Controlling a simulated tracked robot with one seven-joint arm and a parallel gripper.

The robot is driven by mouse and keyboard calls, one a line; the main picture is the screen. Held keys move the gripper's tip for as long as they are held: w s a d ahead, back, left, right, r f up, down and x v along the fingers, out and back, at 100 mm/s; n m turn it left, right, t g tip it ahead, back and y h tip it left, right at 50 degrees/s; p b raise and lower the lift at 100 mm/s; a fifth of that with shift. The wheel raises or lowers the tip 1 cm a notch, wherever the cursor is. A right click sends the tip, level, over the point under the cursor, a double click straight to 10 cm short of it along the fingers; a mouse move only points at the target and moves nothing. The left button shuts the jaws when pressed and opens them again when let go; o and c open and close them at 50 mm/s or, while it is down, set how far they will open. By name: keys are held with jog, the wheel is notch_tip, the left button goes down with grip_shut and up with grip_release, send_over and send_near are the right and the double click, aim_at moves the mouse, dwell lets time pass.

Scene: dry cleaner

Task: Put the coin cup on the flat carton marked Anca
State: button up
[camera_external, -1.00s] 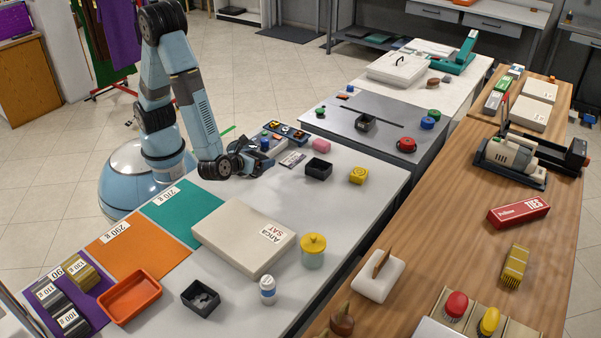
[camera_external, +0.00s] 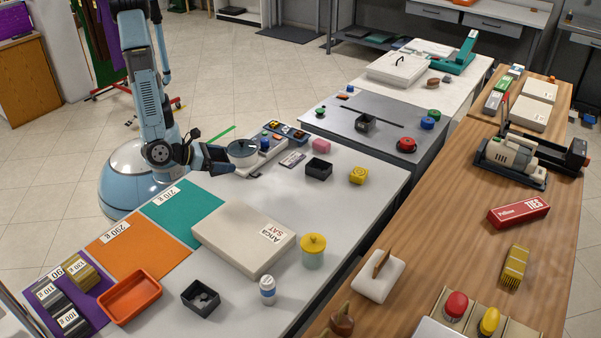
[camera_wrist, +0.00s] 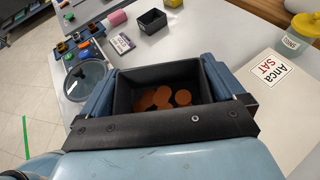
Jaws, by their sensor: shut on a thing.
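The coin cup (camera_wrist: 140,82) is a black square box with several copper coins in it. In the wrist view it sits between the two fingers of my gripper (camera_external: 220,157), which is shut on it. In the external view the gripper is at the table's far left edge, beside the round dish, and the cup is hard to make out against the dark fingers. The flat carton marked Anca SAT (camera_external: 235,232) is pale, lies flat mid-table, nearer the camera than my gripper, and has a bare top. Its labelled part shows at the right of the wrist view (camera_wrist: 283,110).
A round clear dish (camera_external: 243,148) is close to my gripper. A black box (camera_external: 318,168) and a yellow item (camera_external: 358,175) lie farther back. Table space between gripper and carton is clear.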

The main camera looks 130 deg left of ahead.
jog(key=d+m, duration=0.1)
jog(key=d+r+t+h, duration=0.1)
jog(key=d, duration=0.1)
jog(key=d+m+t, duration=0.1)
jog(key=d, duration=0.1)
jog(key=shift+w+d+r+m+h, duration=0.15)
jog(key=shift+d+r+m+h, duration=0.15)
jog(key=shift+h, duration=0.1)
jog(key=shift+w+d, duration=0.15)
jog(key=shift+d, duration=0.05)
jog(key=w+d+f, duration=0.2)
jog(key=w+f, duration=0.2)
jog(key=w, duration=0.5)
send_over(241, 226)
jog(key=f, duration=0.3)
jog(key=s+f, duration=0.1)
jog(key=f, duration=0.1)
jog(key=shift+a, duration=0.1)
jog(key=shift+w+f, duration=0.4)
notch_tip(241, 226, down, 3)
jog(key=shift+w+f, duration=0.1)
jog(key=shift+t, duration=0.3)
